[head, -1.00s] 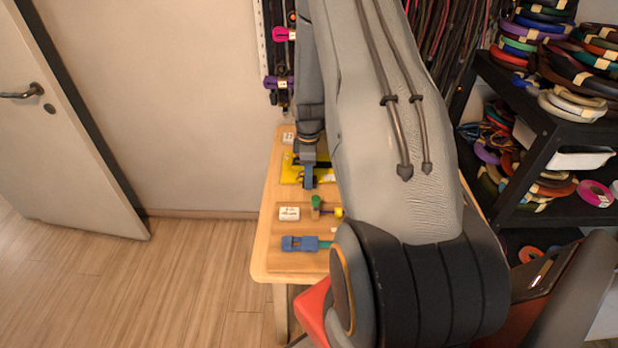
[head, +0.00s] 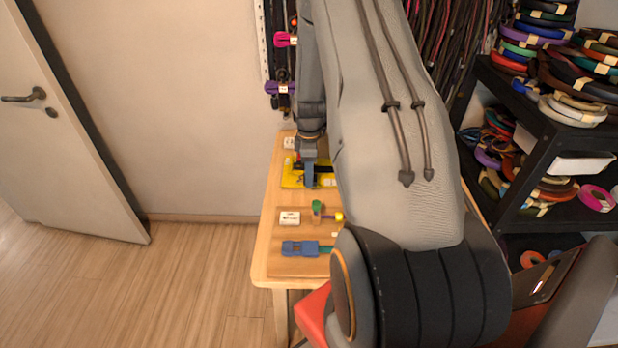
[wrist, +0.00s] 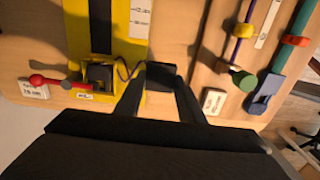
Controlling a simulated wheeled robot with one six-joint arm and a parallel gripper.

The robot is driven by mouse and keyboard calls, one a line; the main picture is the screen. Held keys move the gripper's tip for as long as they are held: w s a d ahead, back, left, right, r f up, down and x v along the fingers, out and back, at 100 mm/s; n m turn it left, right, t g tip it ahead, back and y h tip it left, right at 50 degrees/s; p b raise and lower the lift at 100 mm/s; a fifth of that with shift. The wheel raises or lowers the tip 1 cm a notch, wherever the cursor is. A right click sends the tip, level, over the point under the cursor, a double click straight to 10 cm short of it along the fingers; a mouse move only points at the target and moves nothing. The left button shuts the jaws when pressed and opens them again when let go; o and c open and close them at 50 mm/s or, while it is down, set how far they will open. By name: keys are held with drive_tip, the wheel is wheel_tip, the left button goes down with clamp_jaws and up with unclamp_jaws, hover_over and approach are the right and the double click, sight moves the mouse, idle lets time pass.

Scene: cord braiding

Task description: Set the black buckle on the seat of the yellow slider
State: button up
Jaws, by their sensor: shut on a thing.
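My gripper (wrist: 160,88) is shut on the black buckle (wrist: 160,74), which sits between the fingertips in the wrist view. The yellow slider (wrist: 88,97) is to the left of the buckle, on a yellow track (wrist: 132,50) with a black centre strip. A dark block or recess shows on the slider; I cannot tell which. A thin dark cord runs from near the slider toward the buckle. The buckle appears apart from the slider, over the track's right edge. In the head view my gripper (head: 310,184) is over the yellow track (head: 291,180), and the buckle is hidden.
A red-knobbed lever (wrist: 38,80) and a white label lie left of the slider. To the right are a white label block (wrist: 214,101), a green-ended rod (wrist: 245,80) and a blue clamp (wrist: 265,92). The wooden table (head: 262,252) has bare patches between them.

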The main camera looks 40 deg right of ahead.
drive_tip(key=shift+w+d+b, duration=1.05)
drive_tip(key=shift+w+d, duration=0.15)
drive_tip(key=shift+w, duration=0.35)
drive_tip(key=shift+w+d+b, duration=1.05)
drive_tip(key=shift+w+d, duration=0.1)
drive_tip(key=shift+w, duration=0.4)
drive_tip(key=shift+w+d+b, duration=1.05)
drive_tip(key=shift+w+d, duration=0.15)
drive_tip(key=shift+w, duration=0.35)
drive_tip(key=shift+s+d+p, duration=0.3)
drive_tip(key=shift+s+d, duration=1.45)
drive_tip(key=shift+d, duration=0.55)
drive_tip(key=shift+s+d+p, duration=0.35)
drive_tip(key=shift+s+d, duration=1.4)
drive_tip(key=shift+d, duration=0.6)
drive_tip(key=shift+s+d+p, duration=0.3)
drive_tip(key=shift+s+d, duration=1.45)
drive_tip(key=shift+d, duration=0.55)
drive_tip(key=shift+f, duration=0.25)
drive_tip(key=shift+f, duration=0.35)
drive_tip(key=shift+f+b, duration=0.35)
drive_tip(key=shift+f, duration=0.1)
